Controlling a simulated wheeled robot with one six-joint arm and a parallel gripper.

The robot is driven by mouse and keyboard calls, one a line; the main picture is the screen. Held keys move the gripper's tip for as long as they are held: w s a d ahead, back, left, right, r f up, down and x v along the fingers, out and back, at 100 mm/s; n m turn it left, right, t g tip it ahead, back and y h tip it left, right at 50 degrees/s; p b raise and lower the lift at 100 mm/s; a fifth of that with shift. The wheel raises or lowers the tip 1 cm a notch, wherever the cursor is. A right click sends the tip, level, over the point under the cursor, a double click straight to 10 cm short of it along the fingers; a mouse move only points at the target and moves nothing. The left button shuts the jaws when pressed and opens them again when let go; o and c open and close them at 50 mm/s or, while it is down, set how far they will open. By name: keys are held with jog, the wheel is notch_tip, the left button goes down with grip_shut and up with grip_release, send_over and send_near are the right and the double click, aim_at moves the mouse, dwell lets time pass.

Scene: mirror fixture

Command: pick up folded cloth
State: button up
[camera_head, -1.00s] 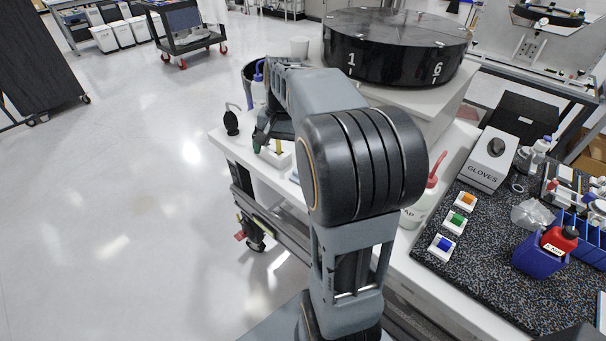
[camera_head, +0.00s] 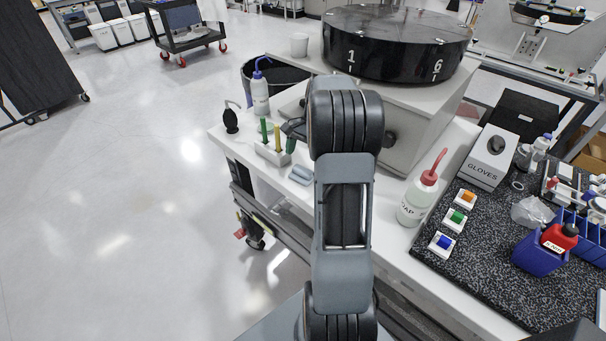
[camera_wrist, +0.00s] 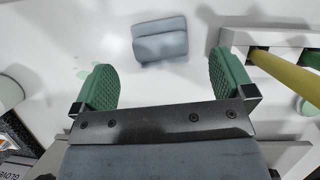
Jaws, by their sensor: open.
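A folded cloth (camera_wrist: 160,42), blue-grey, lies flat on the white bench top in the wrist view, beyond and between my fingertips. In the head view the cloth (camera_head: 300,174) lies on the bench just left of my arm. My gripper (camera_wrist: 161,82) is open and empty, with green textured pads on either side. The cloth is apart from both pads. In the head view my gripper is mostly hidden behind my arm, with a green pad showing at its left.
A white holder (camera_head: 272,155) with green and yellow tools stands close to the cloth. A blue-capped bottle (camera_head: 260,95), a dark bulb blower (camera_head: 231,121), a red-capped wash bottle (camera_head: 419,196) and a black drum (camera_head: 396,45) also stand around. The cloth is close to the bench's front edge.

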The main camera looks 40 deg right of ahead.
aim_at(302, 170)
jog(key=shift+x, duration=2.85)
jog(key=shift+c, duration=0.5)
jog(key=shift+d, duration=0.1)
jog(key=c, duration=0.8)
notch_tip(302, 170, up, 10)
jog(key=shift+r, duration=0.1)
